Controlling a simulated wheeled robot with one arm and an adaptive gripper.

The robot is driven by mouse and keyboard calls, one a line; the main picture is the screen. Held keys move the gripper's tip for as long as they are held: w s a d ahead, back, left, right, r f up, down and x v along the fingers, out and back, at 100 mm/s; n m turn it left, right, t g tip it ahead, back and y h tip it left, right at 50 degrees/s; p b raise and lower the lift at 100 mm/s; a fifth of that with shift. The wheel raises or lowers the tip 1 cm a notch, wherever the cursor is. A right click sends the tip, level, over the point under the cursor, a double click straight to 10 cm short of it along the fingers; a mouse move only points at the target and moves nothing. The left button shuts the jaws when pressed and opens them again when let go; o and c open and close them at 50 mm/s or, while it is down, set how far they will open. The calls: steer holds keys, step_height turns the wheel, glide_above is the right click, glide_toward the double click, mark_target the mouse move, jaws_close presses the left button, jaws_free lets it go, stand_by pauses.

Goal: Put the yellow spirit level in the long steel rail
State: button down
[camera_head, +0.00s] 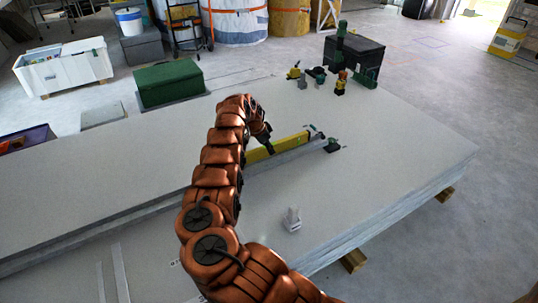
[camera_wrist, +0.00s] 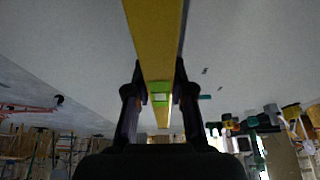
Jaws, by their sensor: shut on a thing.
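The yellow spirit level (camera_head: 291,141) is long and narrow, and lies along the far side of the steel rail in the head view. My gripper (camera_head: 267,146) is shut on it near its middle; my arm hides its left part. In the wrist view the level (camera_wrist: 155,35) runs between my two fingers (camera_wrist: 160,75), with a bright green vial window showing. The long steel rail (camera_head: 298,153) is a pale grey strip on the panel stack, its left part behind my arm. I cannot tell whether the level touches the rail or is above it.
A dark green clamp-like block (camera_head: 332,146) stands at the rail's right end. Small tools (camera_head: 319,75) and a black case (camera_head: 361,60) stand at the back of the panel stack (camera_head: 400,150). A small white object (camera_head: 292,219) stands in front. The right side of the panel is clear.

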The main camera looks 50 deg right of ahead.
mark_target(269, 155)
steer(key=shift+d, duration=0.15)
steer(key=shift+d, duration=0.1)
steer(key=shift+f+b, duration=0.45)
steer(key=shift+f, duration=1.35)
steer(key=shift+f, duration=0.65)
steer(key=c, duration=1)
jaws_free()
